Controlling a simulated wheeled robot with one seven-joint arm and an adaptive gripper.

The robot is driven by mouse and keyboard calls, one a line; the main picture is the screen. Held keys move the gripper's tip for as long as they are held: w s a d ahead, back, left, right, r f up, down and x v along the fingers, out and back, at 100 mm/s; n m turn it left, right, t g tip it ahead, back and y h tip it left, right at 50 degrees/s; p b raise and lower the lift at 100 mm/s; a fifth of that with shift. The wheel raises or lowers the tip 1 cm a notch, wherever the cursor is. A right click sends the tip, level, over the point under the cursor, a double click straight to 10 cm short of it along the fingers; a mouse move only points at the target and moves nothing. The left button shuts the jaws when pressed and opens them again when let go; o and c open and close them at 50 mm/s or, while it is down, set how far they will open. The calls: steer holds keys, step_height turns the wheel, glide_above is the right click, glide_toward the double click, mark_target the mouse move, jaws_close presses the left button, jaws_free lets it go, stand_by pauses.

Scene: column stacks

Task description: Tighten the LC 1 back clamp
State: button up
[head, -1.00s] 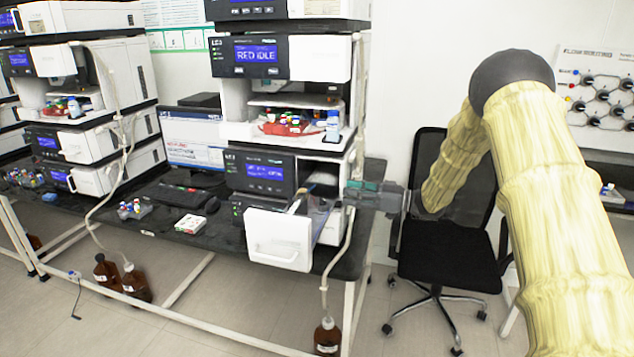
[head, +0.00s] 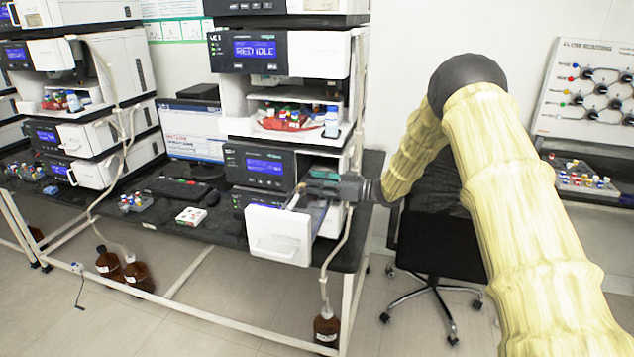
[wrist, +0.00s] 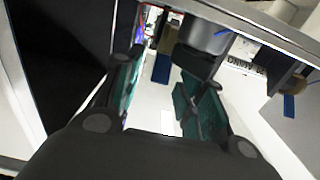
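The nearest instrument stack (head: 255,165) has its lower white drawer (head: 280,236) pulled open; I cannot read an LC 1 label. My gripper (head: 302,186) reaches in from the right, just above and behind the open drawer. In the wrist view my gripper (wrist: 158,74) has its teal-padded fingers apart. A clamp-like part with a blue tab (wrist: 161,68) shows between and beyond the fingertips, apart from them as far as I can tell. A second blue-tabbed part (wrist: 289,105) is at the right. A dark grey cylinder (wrist: 204,38) lies near the right finger. Which is the back clamp is unclear.
The stack's upper unit (head: 285,52) reads RED IDLE. A vial tray (head: 285,122) and bottle (head: 332,122) sit above the gripper. A tube (head: 340,240) hangs at the bench's right end. A black chair (head: 435,245) stands beside it. Another stack (head: 75,100) is at left.

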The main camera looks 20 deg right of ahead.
jaws_close()
